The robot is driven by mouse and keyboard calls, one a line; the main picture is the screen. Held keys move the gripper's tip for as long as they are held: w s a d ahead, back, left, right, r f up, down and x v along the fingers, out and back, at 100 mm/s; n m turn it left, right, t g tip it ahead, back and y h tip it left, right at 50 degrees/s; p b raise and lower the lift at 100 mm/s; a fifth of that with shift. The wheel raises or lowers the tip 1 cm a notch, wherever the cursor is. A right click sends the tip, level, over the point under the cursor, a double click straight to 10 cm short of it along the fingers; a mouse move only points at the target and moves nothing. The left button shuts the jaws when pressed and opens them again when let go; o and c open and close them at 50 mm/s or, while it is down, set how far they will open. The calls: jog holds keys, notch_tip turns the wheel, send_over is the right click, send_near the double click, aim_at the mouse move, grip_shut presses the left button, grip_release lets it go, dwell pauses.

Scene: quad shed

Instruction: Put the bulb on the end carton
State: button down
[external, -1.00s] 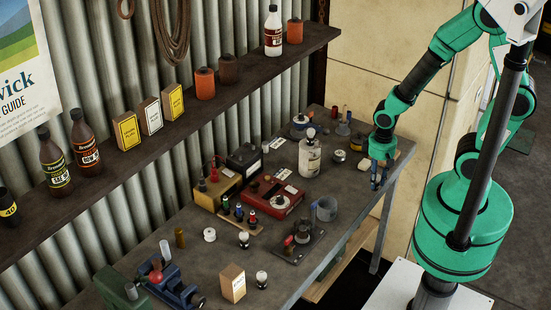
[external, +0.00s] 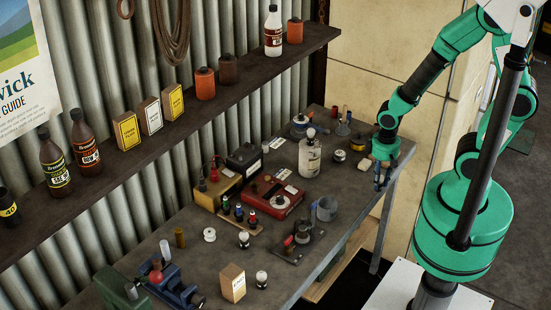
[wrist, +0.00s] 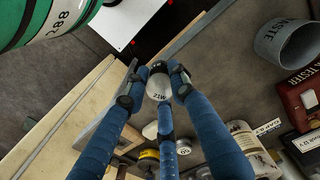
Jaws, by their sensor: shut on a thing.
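My gripper (external: 382,186) is over the front edge of the bench at its far right end. In the wrist view its blue fingers (wrist: 159,75) are closed around a pale bulb (wrist: 159,87) marked 21W. The bulb is hard to make out in the external view. Three small cartons stand in a row on the shelf: a yellow one (external: 127,131), a white one (external: 152,115) and another yellow one (external: 173,102). A tan carton (external: 233,283) stands on the bench near the front. My gripper is well apart from all these cartons.
The shelf (external: 215,105) also bears bottles and orange canisters. On the bench are a red tester (external: 273,197), a white bottle (external: 309,158), a grey cup (external: 327,208), two bulb-like pieces (external: 244,239) and a blue vise (external: 175,286).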

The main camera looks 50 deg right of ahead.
jog(key=shift+r, duration=0.15)
notch_tip(320, 180, up, 17)
jog(key=w+a+r+n+p, duration=0.2)
jog(key=w+a+r+p, duration=0.1)
jog(key=w+a, duration=0.65)
jog(key=w+a+n+p, duration=0.1)
jog(key=a+n+p, duration=0.4)
jog(key=a, duration=2.5)
jog(key=s+a+f+n+p, duration=0.1)
jog(key=s+a+f+p, duration=0.1)
jog(key=a, duration=0.4)
jog(key=s+a+f+p, duration=0.1)
jog(key=s+a, duration=0.1)
jog(key=a, duration=0.5)
jog(key=f, duration=0.5)
jog(key=shift+w+d, duration=0.1)
jog(key=shift+d, duration=0.25)
